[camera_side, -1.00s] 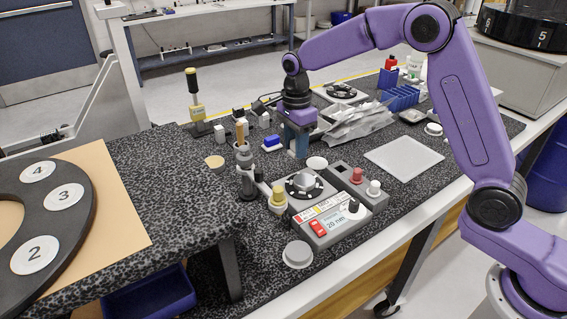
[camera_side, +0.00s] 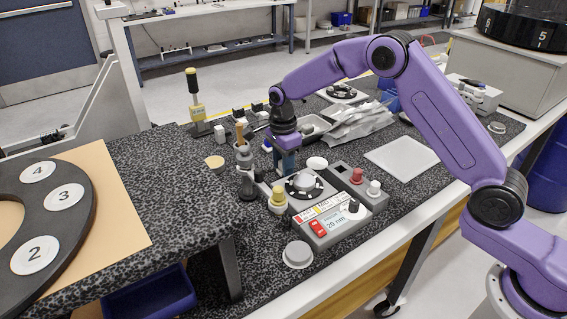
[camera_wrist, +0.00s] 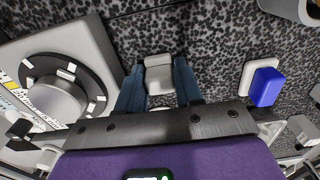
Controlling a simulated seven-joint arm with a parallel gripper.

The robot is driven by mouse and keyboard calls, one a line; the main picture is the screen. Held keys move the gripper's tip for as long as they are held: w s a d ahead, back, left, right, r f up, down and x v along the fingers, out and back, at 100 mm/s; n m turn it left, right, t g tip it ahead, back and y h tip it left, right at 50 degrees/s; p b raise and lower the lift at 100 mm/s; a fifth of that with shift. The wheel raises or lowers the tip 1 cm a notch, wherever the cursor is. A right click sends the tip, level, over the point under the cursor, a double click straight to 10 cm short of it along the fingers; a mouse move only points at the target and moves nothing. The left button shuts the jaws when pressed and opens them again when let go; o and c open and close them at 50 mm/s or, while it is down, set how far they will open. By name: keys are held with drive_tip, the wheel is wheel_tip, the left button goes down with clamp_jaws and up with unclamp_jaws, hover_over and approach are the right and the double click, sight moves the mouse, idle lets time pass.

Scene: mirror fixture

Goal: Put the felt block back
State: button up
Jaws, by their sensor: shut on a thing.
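My gripper (camera_side: 286,169) is over the speckled bench mat, close behind the grey fixture with a round dial (camera_side: 304,184). In the wrist view its two blue fingers (camera_wrist: 158,80) are on either side of a pale grey block (camera_wrist: 158,76) and shut on it. I take this to be the felt block, but its material cannot be told. In the side view the block is hidden by the fingers. The dial fixture (camera_wrist: 55,92) lies left of the fingers in the wrist view.
A blue-and-white block (camera_wrist: 262,84) lies right of the fingers in the wrist view. A control box (camera_side: 332,222) is in front. A grey sheet (camera_side: 400,157) lies flat at the right.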

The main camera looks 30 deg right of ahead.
drive_tip(key=shift+f, duration=0.15)
drive_tip(key=o, duration=1)
wheel_tip(320, 180, up, 12)
drive_tip(key=s+a+r+n, duration=0.3)
drive_tip(key=s+n, duration=0.5)
drive_tip(key=s, duration=0.2)
drive_tip(key=s+d+f+n, duration=0.1)
drive_tip(key=s+d+n, duration=0.3)
drive_tip(key=s+n, duration=0.3)
drive_tip(key=s+d+f+n, duration=0.1)
drive_tip(key=s+d+n, duration=0.2)
drive_tip(key=s+n, duration=0.5)
drive_tip(key=s+d+f+n, duration=0.1)
drive_tip(key=s+d+n, duration=0.3)
drive_tip(key=s, duration=1.2)
drive_tip(key=n, duration=0.3)
drive_tip(key=shift+s+d+f+n+y, duration=0.25)
drive_tip(key=shift+d+f+n+y, duration=0.05)
drive_tip(key=shift+d+f+n, duration=0.1)
